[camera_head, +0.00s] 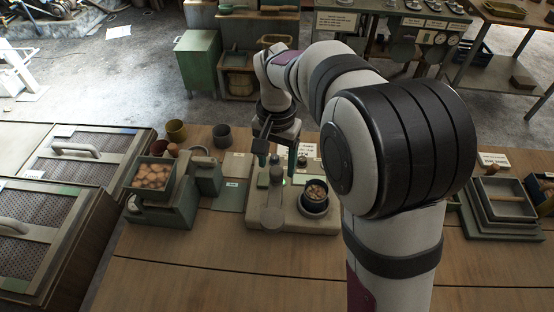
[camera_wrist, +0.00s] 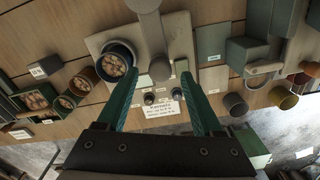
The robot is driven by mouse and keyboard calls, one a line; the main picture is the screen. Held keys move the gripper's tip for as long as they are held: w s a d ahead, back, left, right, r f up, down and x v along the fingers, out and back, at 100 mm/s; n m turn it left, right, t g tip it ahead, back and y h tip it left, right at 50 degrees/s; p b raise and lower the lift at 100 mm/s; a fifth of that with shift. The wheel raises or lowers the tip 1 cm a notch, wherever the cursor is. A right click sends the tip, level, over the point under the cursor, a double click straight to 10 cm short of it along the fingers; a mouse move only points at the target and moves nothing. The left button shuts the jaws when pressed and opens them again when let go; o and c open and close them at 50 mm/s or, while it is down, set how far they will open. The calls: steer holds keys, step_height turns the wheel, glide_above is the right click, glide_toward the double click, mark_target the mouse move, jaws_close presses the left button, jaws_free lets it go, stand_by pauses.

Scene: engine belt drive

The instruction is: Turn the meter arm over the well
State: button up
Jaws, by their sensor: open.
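The pale meter arm (camera_head: 273,198) is on a post on a light base plate (camera_head: 327,226). It reaches toward the front of the table and ends in a round head (camera_head: 272,220). The well (camera_head: 315,197), a dark round cup with brown pieces in it, is on the same plate to the right, apart from the arm. In the wrist view the arm (camera_wrist: 152,32) points up and the well (camera_wrist: 117,62) is at its left. My gripper (camera_head: 277,163) is open above the post; its teal fingers (camera_wrist: 160,76) appear on either side of the post's top. Contact is unclear.
A grey-green machine (camera_head: 175,207) with a tray of brown pieces (camera_head: 152,177) stands left of the plate. Stacked trays (camera_head: 503,200) are at right. A printed card (camera_wrist: 162,113) and small knobs are behind the post. The front table is clear.

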steer(key=shift+f, duration=0.65)
jaws_close()
stand_by(0.9)
